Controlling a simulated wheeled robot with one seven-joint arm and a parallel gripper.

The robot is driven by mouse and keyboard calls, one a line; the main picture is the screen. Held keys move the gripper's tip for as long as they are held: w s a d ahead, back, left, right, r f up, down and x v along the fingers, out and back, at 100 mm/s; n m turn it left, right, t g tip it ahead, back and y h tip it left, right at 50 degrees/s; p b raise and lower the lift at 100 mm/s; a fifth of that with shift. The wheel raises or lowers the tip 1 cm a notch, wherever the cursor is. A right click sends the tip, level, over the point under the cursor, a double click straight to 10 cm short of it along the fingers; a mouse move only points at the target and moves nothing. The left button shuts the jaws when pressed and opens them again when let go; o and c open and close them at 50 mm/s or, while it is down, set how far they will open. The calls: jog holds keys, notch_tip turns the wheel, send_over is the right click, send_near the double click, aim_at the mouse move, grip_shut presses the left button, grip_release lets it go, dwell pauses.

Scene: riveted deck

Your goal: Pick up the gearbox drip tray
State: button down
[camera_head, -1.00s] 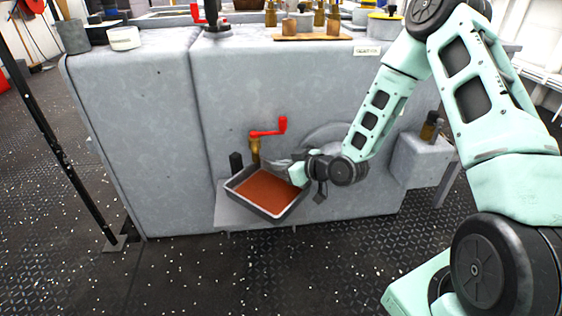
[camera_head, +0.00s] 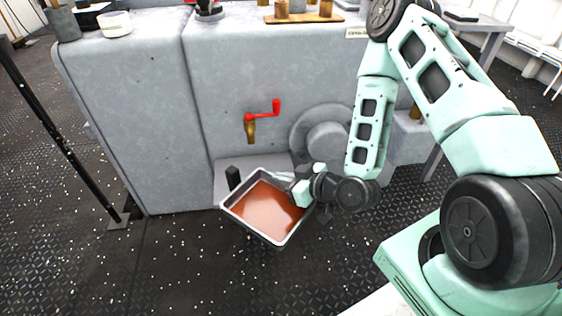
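The gearbox drip tray (camera_head: 242,219) is a grey rectangular pan with reddish-brown liquid in it, at the centre of the head view. It is out in front of the grey ledge (camera_head: 222,171), below the brass tap with a red handle (camera_head: 251,130), and overlaps part of the ledge in the picture. My gripper (camera_head: 300,192) is at the tray's right rim and appears closed on it. The fingertips are small and partly hidden by the rim and my wrist. The tray looks roughly level, tilted slightly if at all.
The big grey housing (camera_head: 140,110) fills the area behind. A black post (camera_head: 70,150) stands at the left. The dark speckled floor (camera_head: 200,275) in front is clear.

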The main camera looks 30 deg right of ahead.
aim_at(286, 205)
jog(key=shift+s+a+p, duration=0.25)
jog(key=shift+s+p, duration=0.35)
jog(key=shift+s, duration=0.15)
jog(key=shift+s+a+p, duration=0.25)
jog(key=shift+s+p, duration=0.4)
jog(key=shift+s, duration=0.1)
jog(key=shift+s+a+p, duration=0.25)
jog(key=shift+s+p, duration=0.35)
jog(key=shift+s, duration=0.15)
jog(key=shift+r, duration=0.15)
